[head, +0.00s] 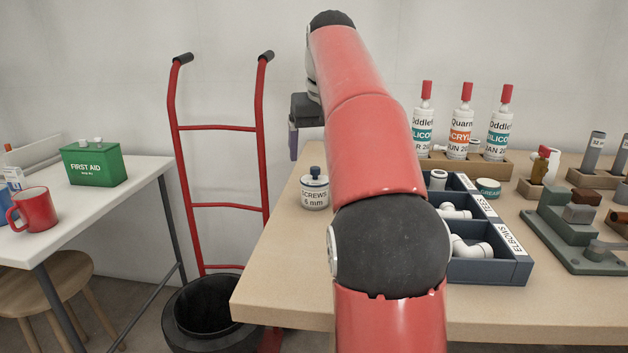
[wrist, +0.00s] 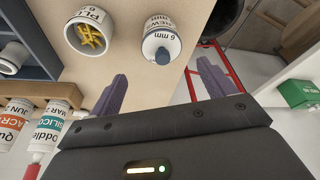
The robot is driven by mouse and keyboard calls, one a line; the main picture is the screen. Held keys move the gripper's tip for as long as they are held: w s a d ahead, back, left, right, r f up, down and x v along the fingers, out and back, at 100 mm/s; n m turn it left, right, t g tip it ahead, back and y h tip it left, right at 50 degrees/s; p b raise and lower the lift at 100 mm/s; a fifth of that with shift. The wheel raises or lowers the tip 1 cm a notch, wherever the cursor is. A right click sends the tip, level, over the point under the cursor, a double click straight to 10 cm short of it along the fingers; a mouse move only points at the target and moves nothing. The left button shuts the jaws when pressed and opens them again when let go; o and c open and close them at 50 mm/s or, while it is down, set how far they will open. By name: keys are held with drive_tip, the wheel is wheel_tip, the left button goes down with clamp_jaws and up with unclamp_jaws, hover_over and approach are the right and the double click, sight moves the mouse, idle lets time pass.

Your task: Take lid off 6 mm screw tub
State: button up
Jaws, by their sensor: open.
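The screw tub (head: 314,193) is a white cylinder labelled SCREWS, standing upright near the left end of the workbench. Its lid (head: 315,174), with a dark blue knob, is on it. In the wrist view the tub (wrist: 157,34) shows its 6 mm label, and the blue knob (wrist: 162,57) appears between the fingers in the picture. My gripper (head: 294,150) is above and slightly left of the tub in the head view, apart from it. In the wrist view my gripper (wrist: 161,82) has its two purple fingers spread, with nothing between them.
An open tub (wrist: 72,38) of yellow plugs stands near the screw tub; my arm hides it in the head view. A divided tray (head: 487,270) of pipe fittings and several cartridges (head: 459,135) are to the right. A red hand truck (head: 217,127) stands beyond the bench's left edge.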

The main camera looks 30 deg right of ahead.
sight(315, 168)
drive_tip(key=b+x, duration=0.1)
drive_tip(key=x, duration=0.4)
drive_tip(key=shift+a+f+b, duration=0.25)
drive_tip(key=shift+f+b, duration=0.05)
drive_tip(key=shift+b, duration=0.05)
drive_tip(key=c, duration=1.1)
drive_tip(key=shift+o, duration=0.2)
